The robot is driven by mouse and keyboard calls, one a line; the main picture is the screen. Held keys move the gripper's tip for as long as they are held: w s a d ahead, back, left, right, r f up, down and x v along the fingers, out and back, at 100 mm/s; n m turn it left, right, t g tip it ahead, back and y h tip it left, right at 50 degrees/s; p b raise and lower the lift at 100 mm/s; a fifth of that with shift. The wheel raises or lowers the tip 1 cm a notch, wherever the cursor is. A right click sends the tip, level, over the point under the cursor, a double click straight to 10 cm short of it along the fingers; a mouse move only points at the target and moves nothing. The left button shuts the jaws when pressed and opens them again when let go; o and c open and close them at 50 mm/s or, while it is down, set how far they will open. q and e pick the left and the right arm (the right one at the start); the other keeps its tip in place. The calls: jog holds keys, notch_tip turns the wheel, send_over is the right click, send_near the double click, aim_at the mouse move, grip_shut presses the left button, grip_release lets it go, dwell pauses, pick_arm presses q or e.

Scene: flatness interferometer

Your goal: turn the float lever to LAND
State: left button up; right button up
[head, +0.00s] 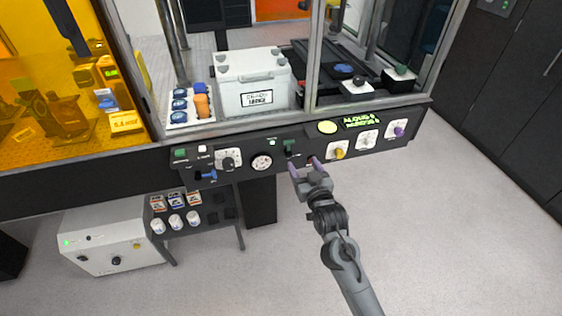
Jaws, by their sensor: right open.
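The black control panel (245,176) runs along the front of the bench. A small dark lever (290,147) stands on it, just right of a lit green lamp (271,142). A blue-handled lever (206,175) sits lower at the panel's left. The labels are too small to read, so I cannot tell for certain which is the float lever, or its setting. My right gripper (305,169) is open in front of the panel, just below and right of the dark lever. Its fingers hide part of the panel; contact cannot be told. My left gripper is not in view.
A round gauge (262,162) and a dial (228,160) lie left of my right gripper; a yellow knob (338,153) and a purple knob (399,132) lie right. A white case (250,82) stands behind glass above. The floor in front is clear.

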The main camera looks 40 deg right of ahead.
aim_at(290, 143)
jog(key=b+x, duration=0.2)
jog(key=x, duration=0.2)
jog(key=b+x, duration=0.2)
jog(key=x, duration=0.1)
jog(key=f+b+x, duration=0.1)
jog(key=b+x, duration=0.1)
jog(key=x, duration=0.2)
jog(key=shift+w, duration=0.4)
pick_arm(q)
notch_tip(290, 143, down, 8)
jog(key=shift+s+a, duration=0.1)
pick_arm(e)
jog(key=shift+c, duration=0.5)
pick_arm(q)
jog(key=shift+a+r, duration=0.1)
pick_arm(e)
jog(key=c, duration=1)
